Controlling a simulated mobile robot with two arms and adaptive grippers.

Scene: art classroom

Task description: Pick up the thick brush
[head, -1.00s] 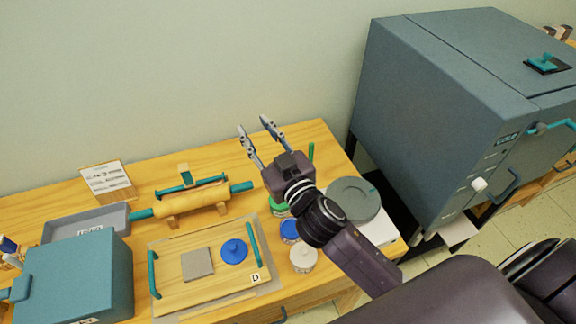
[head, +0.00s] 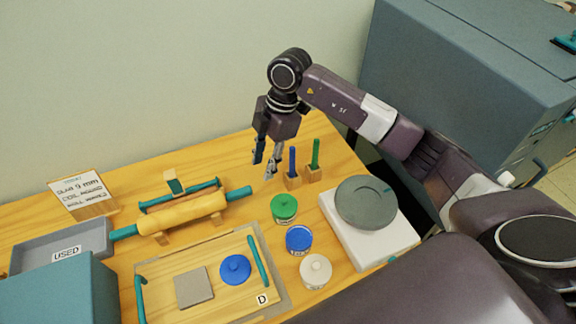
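Two upright handles stand in small wooden blocks at the back right of the table: a blue one (head: 293,160) and a green one (head: 315,153). They look like brush handles; I cannot tell which is the thick brush, and no bristles show. My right gripper (head: 263,167) points down just left of the blue handle, its two fingers apart and nothing between them. It seems close to the blue handle without holding it. My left gripper is out of view.
Green (head: 284,203), blue (head: 299,234) and white (head: 316,264) lidded jars stand in front of the handles. A white scale (head: 345,234) with a round grey plate is at the right. A rolling pin (head: 185,213) lies left. A large grey-blue kiln (head: 420,60) stands beyond the table's right.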

